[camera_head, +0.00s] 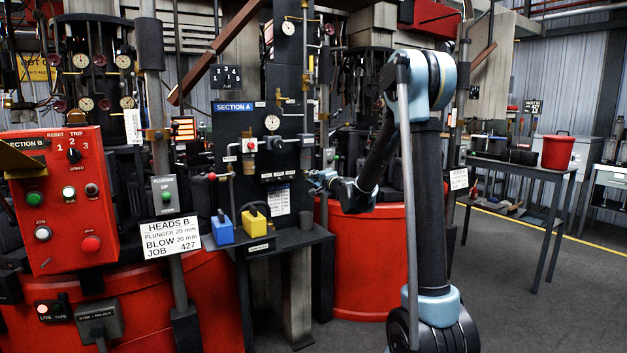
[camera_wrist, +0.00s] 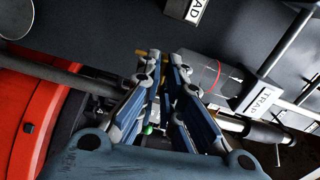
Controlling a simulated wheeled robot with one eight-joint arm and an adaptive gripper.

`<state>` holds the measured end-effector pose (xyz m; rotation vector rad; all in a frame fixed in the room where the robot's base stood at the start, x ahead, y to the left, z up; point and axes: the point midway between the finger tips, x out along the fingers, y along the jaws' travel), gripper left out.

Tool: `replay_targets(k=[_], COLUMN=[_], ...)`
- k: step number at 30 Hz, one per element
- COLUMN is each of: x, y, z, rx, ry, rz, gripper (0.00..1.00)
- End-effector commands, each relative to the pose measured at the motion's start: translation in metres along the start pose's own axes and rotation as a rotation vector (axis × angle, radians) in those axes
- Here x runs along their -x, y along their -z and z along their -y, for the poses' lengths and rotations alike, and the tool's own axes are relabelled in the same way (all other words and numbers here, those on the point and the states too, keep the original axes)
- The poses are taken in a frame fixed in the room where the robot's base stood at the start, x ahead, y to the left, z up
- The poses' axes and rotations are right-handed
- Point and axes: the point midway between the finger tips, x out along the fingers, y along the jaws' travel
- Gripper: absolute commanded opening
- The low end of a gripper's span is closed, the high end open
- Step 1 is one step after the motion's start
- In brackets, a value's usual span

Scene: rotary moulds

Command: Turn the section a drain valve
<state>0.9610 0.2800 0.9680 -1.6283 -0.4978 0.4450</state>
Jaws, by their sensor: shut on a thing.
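The section A panel (camera_head: 225,135) is a dark upright board with a blue header, a gauge and valves on thin pipes. My gripper (camera_head: 314,181) reaches in from the right at the panel's right edge, beside a vertical pipe. In the wrist view, my gripper (camera_wrist: 160,62) has its blue-and-grey fingers close together, shut on a small part that they mostly hide. Brassy bits show at the fingertips. I take this part to be the drain valve's handle, but its angle cannot be told. A pipe with a pale fitting (camera_wrist: 226,122) runs behind the fingers.
A label reading "TRAP" (camera_wrist: 266,97) is right of the fingers. A shelf (camera_head: 290,240) below the panel holds a blue block (camera_head: 222,230) and a yellow block (camera_head: 255,222). A red control box (camera_head: 60,200) stands left. Open floor (camera_head: 540,300) lies at right.

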Motion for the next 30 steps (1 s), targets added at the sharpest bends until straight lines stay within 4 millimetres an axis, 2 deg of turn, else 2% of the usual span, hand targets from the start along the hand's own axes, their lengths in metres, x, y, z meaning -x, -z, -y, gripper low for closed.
replay_targets(k=[12, 28, 29, 30], x=[0.0011, 0.0008, 0.0008, 0.0007], y=[0.0022, 0.0004, 0.0004, 0.0002], z=[-0.0017, -0.0013, -0.0013, -0.0013], rx=[-0.176, -0.199, -0.199, -0.199], ry=[-0.001, -0.001, -0.001, -0.001], rz=[-0.006, -0.002, -0.002, -0.002], gripper=[0.0, 0.0, 0.14, 0.23])
